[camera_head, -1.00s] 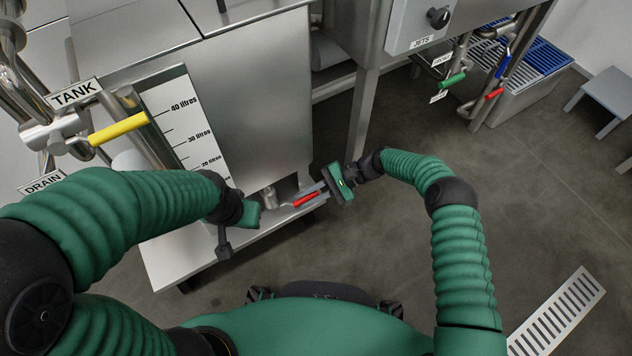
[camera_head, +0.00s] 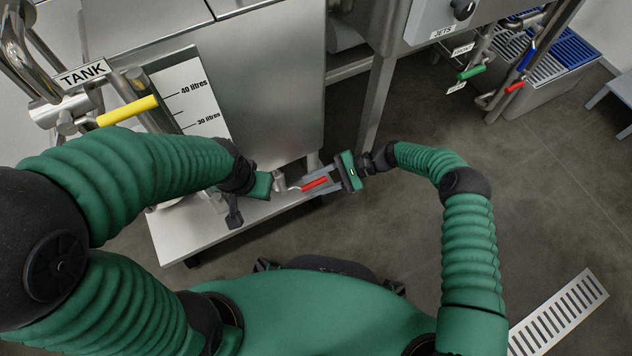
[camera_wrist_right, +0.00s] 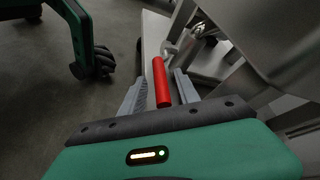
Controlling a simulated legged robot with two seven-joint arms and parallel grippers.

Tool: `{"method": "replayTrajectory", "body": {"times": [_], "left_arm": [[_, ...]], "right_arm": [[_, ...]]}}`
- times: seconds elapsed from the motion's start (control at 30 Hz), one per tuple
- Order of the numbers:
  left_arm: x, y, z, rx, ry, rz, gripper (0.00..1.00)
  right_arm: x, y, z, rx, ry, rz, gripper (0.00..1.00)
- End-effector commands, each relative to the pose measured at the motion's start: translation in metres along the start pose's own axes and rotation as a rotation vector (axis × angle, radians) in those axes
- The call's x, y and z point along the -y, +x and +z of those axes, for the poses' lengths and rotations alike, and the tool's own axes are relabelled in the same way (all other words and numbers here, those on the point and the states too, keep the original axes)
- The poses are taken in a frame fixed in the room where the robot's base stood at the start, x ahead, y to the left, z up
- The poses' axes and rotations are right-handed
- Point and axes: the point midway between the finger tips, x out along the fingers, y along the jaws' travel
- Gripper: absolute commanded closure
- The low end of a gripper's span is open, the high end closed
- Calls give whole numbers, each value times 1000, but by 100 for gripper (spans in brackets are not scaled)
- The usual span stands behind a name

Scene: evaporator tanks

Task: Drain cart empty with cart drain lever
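The cart drain lever has a red handle (camera_head: 315,183) low at the front of the steel cart (camera_head: 265,85); it also shows in the right wrist view (camera_wrist_right: 161,82). My right gripper (camera_head: 310,180) reaches in from the right. Its two grey fingers lie on either side of the red handle.
A yellow-handled valve (camera_head: 127,111) under the TANK label stands at the upper left, by the litre scale (camera_head: 190,95). Green (camera_head: 471,72) and red-blue valve handles hang at the upper right. The floor (camera_head: 480,150) on the right is clear, with a drain grate (camera_head: 560,310).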

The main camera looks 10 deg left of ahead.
Motion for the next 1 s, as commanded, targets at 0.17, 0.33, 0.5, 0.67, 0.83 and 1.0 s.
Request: {"method": "replayTrajectory", "body": {"times": [0.17,0.33,0.5,0.67,0.83,1.0], "left_arm": [[0,-1,0,0,0,0,100],[0,-22,-5,0,0,0,100],[0,-62,-15,0,0,0,100],[0,-91,-22,0,0,0,100],[0,-114,-27,0,0,0,100],[0,-123,-29,0,0,0,100]], "right_arm": [[1,0,2,3,-1,0,62],[15,-9,20,1,-1,0,62],[7,-12,57,6,8,-1,62],[-28,-2,90,5,8,-2,62],[-62,8,121,5,6,-3,62],[-84,15,137,4,3,-1,62]]}}
